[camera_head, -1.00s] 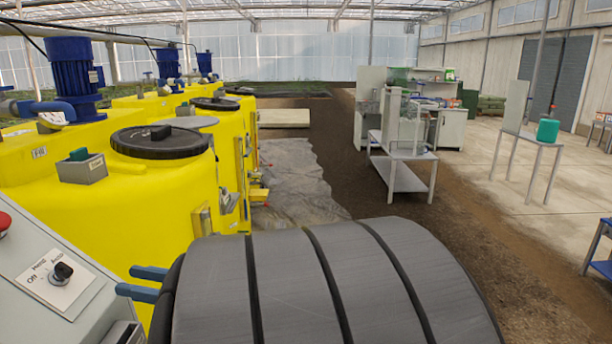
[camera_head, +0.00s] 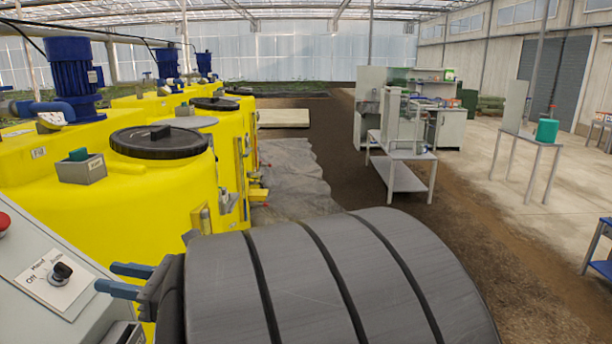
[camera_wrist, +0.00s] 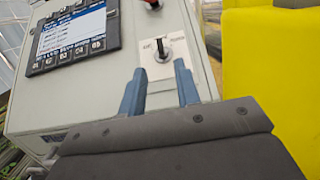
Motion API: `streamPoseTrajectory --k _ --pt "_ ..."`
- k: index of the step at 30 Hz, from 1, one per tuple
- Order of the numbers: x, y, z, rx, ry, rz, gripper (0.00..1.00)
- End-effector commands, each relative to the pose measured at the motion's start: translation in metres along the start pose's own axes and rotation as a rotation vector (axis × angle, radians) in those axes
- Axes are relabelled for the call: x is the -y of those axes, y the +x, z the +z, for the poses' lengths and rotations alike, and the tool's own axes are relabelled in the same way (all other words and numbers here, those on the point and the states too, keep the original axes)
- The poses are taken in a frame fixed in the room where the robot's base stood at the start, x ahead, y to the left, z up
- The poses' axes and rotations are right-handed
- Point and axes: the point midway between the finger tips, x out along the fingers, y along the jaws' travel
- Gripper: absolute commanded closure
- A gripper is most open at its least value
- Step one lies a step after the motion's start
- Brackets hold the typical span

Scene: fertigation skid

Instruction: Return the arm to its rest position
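My gripper (camera_head: 111,279) is at the lower left of the head view, in front of the grey control cabinet (camera_head: 30,240). Its two blue fingers are apart with nothing between them. In the wrist view, my gripper (camera_wrist: 159,72) also shows open, its fingers pointing toward the cabinet front. The black selector knob (camera_head: 62,271), on a white plate marked Manual and Off, is a short gap left of the fingertips. In the wrist view the knob (camera_wrist: 161,48) appears just beyond the fingers. My grey arm fills the bottom middle of the head view.
Yellow tanks (camera_head: 160,200) with black lids and blue motors stand close on the left. A red button (camera_head: 4,222) and a display (camera_wrist: 72,36) are on the cabinet. A grey bench (camera_head: 405,170) stands farther right; the brown floor strip between is open.

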Motion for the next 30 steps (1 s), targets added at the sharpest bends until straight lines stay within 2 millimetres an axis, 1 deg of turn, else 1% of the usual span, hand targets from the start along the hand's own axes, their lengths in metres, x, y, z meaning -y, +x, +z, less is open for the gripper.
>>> streamPoseTrajectory --k 1,14,21,24,30 --pt "-0.001 0.007 0.000 0.001 0.001 0.004 0.70" --pt "-0.001 0.067 0.000 0.000 0.001 0.004 0.70" --pt "-0.002 0.104 0.000 0.001 0.001 0.005 0.70" --pt "0.002 0.103 -0.001 -0.001 -0.043 0.066 0.70" --pt "0.001 0.103 0.000 0.001 -0.147 0.228 0.70"
